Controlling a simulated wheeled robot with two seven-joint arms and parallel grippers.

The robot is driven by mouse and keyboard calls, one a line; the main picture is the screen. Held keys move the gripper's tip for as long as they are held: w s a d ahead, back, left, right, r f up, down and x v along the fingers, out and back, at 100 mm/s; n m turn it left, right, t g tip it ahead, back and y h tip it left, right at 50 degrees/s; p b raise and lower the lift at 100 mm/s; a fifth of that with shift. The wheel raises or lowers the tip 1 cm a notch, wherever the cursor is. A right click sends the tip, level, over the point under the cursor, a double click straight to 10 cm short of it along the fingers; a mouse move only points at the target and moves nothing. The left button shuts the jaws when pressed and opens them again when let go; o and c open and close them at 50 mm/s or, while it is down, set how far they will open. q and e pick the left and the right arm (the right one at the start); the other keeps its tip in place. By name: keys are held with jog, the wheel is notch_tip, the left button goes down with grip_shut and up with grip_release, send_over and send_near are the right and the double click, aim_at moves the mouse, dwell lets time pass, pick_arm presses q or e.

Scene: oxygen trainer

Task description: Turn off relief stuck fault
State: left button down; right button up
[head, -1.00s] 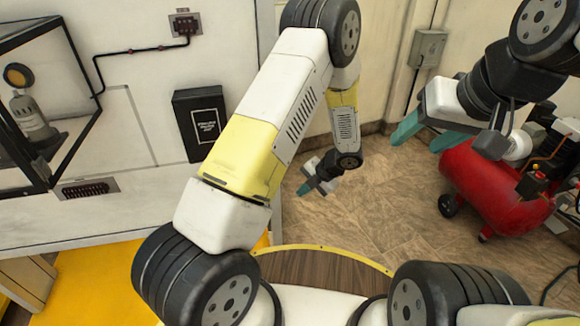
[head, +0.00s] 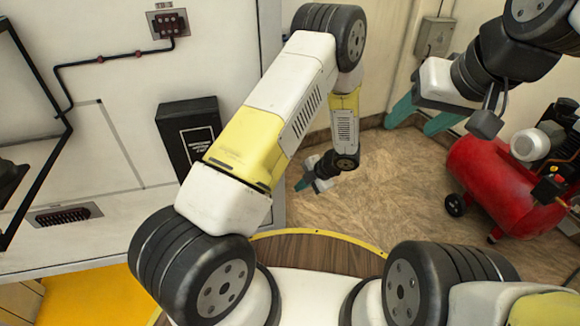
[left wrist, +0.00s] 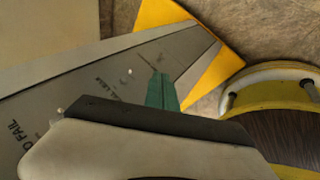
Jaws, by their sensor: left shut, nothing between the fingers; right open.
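A grey panel (left wrist: 90,85) with black lettering shows in the left wrist view; I can read "FAIL" and "LEAK", and the rest is too small or cut off. Small pale knobs, one (left wrist: 129,72) near the middle, stand on it. I cannot make out a relief stuck label. My left gripper (head: 304,184) is shut and empty, pointing down in the head view; its teal fingers (left wrist: 161,91) appear in front of the panel in the wrist view. I cannot tell whether they touch it. My right gripper (head: 421,117) is open and empty at upper right.
A red compressor (head: 497,188) stands on the floor at right. A black box (head: 180,145), an electrical plate (head: 167,23) and a vented connector strip (head: 65,214) are on the left wall. A black-framed case (head: 50,165) is at the left edge. Tan floor (head: 390,195) lies open between.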

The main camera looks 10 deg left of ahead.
pick_arm(q)
jog(key=shift+w, duration=0.1)
jog(key=x, duration=1)
dwell(0.3)
jog(key=shift+w+d+f, duration=0.2)
jog(key=shift+d+f, duration=0.35)
jog(key=shift+d, duration=0.1)
dwell(0.9)
jog(key=shift+w+d+f, duration=0.15)
jog(key=shift+d+f, duration=0.2)
jog(key=shift+f, duration=0.25)
jog(key=shift+a+r, duration=0.1)
jog(key=shift+s+a+r, duration=0.25)
jog(key=shift+a+r, duration=0.05)
jog(key=shift+a, duration=0.25)
jog(key=shift+r, duration=0.1)
